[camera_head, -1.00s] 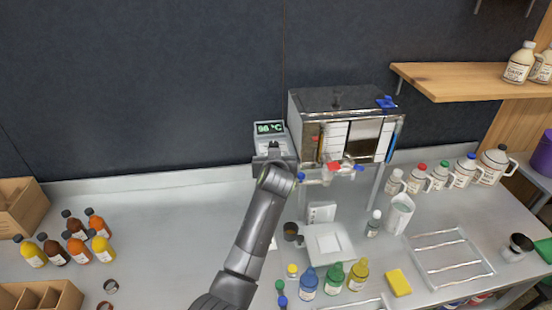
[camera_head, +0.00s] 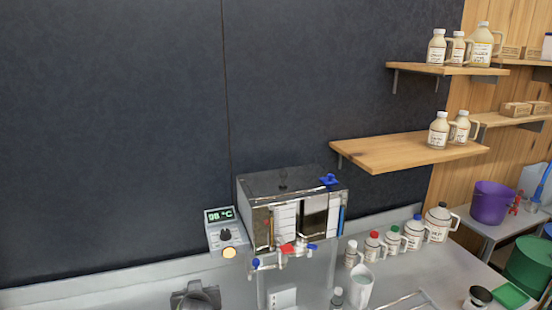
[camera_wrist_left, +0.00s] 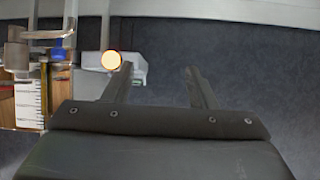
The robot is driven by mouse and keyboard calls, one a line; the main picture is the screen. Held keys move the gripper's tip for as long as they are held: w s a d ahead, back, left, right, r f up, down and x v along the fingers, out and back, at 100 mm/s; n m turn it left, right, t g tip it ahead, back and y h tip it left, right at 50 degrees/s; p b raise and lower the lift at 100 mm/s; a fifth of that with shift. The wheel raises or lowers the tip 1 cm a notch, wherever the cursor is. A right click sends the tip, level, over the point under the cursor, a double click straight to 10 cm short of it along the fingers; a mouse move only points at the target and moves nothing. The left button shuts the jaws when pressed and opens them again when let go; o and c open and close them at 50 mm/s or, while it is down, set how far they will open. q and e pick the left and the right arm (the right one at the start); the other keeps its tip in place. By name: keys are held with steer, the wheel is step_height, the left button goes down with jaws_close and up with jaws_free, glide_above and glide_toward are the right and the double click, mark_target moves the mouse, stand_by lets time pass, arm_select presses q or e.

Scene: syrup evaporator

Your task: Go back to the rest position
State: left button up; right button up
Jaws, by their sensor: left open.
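My left gripper (camera_wrist_left: 159,70) is open in the left wrist view, with nothing between its fingers. In that view the grey control box (camera_wrist_left: 130,66) with its glowing orange button (camera_wrist_left: 111,60) lies beyond one fingertip; I cannot tell the exact gap. In the head view the control box (camera_head: 226,236) stands left of the evaporator (camera_head: 262,187). Its green display reads about 98 °C and its lower button glows. A dark part of my left arm (camera_head: 195,297) shows at the bottom edge, below the box and apart from it. My right gripper is not in view.
The evaporator's taps (camera_head: 285,252) stick out at its front. Several jugs (camera_head: 394,240) stand on the counter to its right. Wooden shelves (camera_head: 400,152) with bottles hang on the right. The dark wall (camera_head: 110,130) on the left is bare.

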arm_select(q)
steer(key=s+a+f+g, duration=0.2)
steer(key=s+a+f, duration=0.2)
steer(key=s, duration=0.6)
steer(key=s+a+f+g, duration=0.2)
steer(key=s+a+f, duration=0.2)
steer(key=s, duration=0.5)
steer(key=s+a+m+g+h, duration=0.1)
steer(key=s+m+g+h, duration=0.15)
steer(key=s, duration=1.85)
step_height(320, 180, down, 28)
steer(key=a+g+b, duration=0.2)
steer(key=b, duration=0.3)
steer(key=s+d+f+b, duration=0.1)
steer(key=s+f, duration=0.6)
steer(key=f, duration=0.3)
steer(key=s+f+g+b, duration=0.1)
steer(key=s+f+b, duration=0.1)
steer(key=s+f, duration=0.6)
step_height(320, 180, down, 2)
steer(key=shift+d, duration=0.4)
